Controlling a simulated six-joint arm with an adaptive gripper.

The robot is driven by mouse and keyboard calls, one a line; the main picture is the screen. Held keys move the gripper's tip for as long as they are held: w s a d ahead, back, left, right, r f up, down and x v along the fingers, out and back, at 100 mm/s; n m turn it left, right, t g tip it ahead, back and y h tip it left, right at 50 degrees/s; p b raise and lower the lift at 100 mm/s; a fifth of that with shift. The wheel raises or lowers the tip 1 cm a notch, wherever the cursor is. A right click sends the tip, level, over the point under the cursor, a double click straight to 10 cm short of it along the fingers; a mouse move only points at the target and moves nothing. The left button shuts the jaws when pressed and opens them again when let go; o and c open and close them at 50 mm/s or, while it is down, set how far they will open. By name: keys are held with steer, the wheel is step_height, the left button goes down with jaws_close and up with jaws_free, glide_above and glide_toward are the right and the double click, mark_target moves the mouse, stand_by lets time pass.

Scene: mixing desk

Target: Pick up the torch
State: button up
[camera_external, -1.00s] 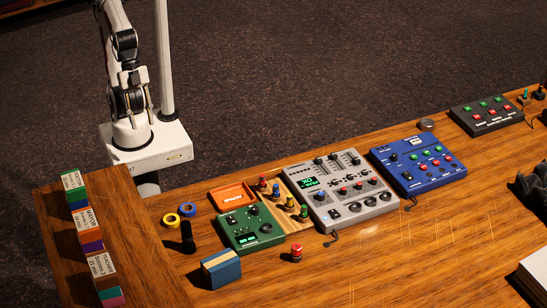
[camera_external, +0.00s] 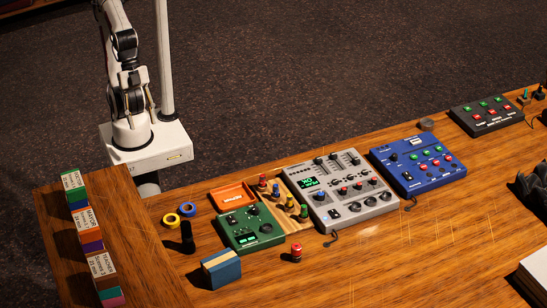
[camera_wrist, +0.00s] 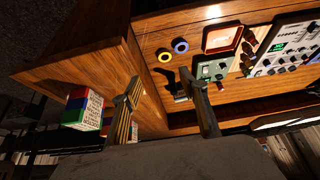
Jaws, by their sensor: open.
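The torch appears to be the small black cylinder (camera_external: 187,238) standing upright near the left end of the lower desk.
Yellow tape (camera_external: 171,221) and blue tape (camera_external: 187,209) lie behind the torch. A green box (camera_external: 248,228) and an orange tray (camera_external: 232,195) are to its right. A blue-and-tan block (camera_external: 221,270) is in front. The raised shelf (camera_external: 150,270) with labelled boxes (camera_external: 90,222) is left.

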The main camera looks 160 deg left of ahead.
steer(key=w+a+t+y, duration=0.1)
steer(key=w+a+y, duration=0.1)
steer(key=w+a, duration=0.45)
steer(key=w+a+t+y, duration=0.1)
steer(key=w+a, duration=0.2)
steer(key=w, duration=0.6)
steer(key=w+a+f+m+t+h, duration=0.1)
steer(key=w+a+f+m, duration=0.15)
steer(key=w, duration=0.45)
steer(key=w+a+f+m+t+h, duration=0.1)
steer(key=w+f+m+t, duration=0.15)
steer(key=w, duration=0.35)
steer(key=m+h, duration=0.3)
steer(key=h, duration=0.5)
glide_toward(187, 237)
steer(key=w+a+f, duration=0.1)
steer(key=w, duration=0.1)
steer(key=shift+s+d+f+g+h, duration=0.2)
steer(key=shift+s+f+h, duration=0.1)
steer(key=shift+s+h, duration=0.1)
steer(key=shift+s+d+f+g+h, duration=0.1)
steer(key=shift+s+d+f+h, duration=0.2)
steer(key=shift+s+h, duration=0.1)
steer(key=shift+w, duration=0.1)
steer(key=shift+x, duration=1.25)
steer(key=shift+w, duration=0.1)
